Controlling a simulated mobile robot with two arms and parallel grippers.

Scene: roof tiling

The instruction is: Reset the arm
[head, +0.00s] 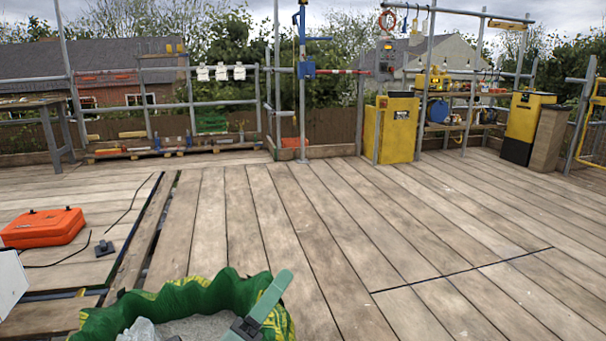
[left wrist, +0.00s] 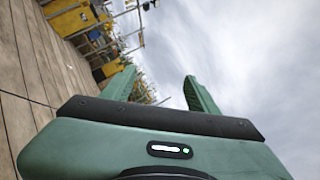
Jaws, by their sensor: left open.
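My left gripper (head: 264,302) shows at the bottom of the head view, one green finger raised in front of the rim of a green and yellow sack. In the left wrist view both green fingers of the left gripper (left wrist: 157,80) stand well apart, with only sky and distant yard between them. It is open and holds nothing. The wrist is tilted, so the deck runs up the left side of that view. My right gripper is in neither view.
The green sack (head: 232,290) with grey contents stands close in front. An orange case (head: 43,227) and a dark cable lie at left by a gap in the boards. Yellow cabinets (head: 397,128) stand at the back right. The middle and right of the plank deck (head: 400,230) are clear.

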